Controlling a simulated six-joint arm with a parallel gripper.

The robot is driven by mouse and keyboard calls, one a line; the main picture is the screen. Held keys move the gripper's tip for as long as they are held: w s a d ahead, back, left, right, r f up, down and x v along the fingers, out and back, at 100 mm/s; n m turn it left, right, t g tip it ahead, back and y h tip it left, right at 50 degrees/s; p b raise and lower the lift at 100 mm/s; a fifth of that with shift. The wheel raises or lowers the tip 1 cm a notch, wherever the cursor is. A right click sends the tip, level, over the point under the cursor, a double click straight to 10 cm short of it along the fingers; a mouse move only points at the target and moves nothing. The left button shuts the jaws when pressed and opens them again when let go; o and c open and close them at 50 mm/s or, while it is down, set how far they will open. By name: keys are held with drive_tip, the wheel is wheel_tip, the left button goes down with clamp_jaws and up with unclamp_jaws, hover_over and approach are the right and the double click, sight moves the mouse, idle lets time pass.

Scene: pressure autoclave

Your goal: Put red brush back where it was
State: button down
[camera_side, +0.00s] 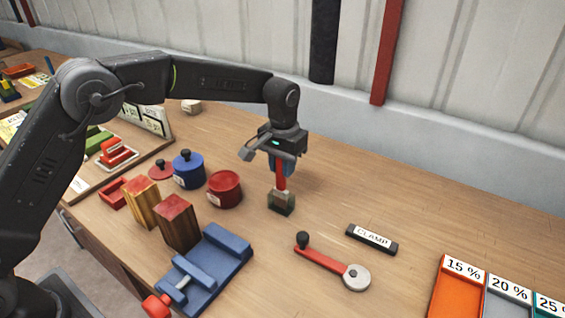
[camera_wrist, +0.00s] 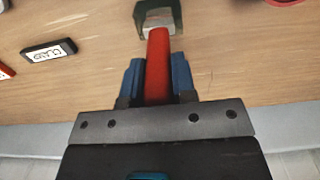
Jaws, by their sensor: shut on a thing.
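My gripper (camera_side: 282,170) points down over the middle of the wooden table, shut on the red brush (camera_side: 281,178). The wrist view shows the brush's red handle (camera_wrist: 158,65) between the two blue fingers (camera_wrist: 157,80). The brush is about upright, its lower end at a small dark green holder-like block (camera_side: 283,208). This green block (camera_wrist: 176,14) also shows at the top of the wrist view, with something pale inside its rim. I cannot tell whether the brush end is inside it or just above it.
A blue pot (camera_side: 188,172) and a red pot (camera_side: 224,190) stand to the left. Two wooden blocks and a blue vise (camera_side: 205,272) are nearer. A red-handled lever (camera_side: 322,260) and the black CLAMP label (camera_side: 371,239) lie to the right. Percent-marked trays (camera_side: 447,298) are at front right.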

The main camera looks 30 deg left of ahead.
drive_tip(key=shift+f, duration=0.2)
drive_tip(key=c, duration=0.8)
unclamp_jaws()
drive_tip(key=shift+c, duration=0.2)
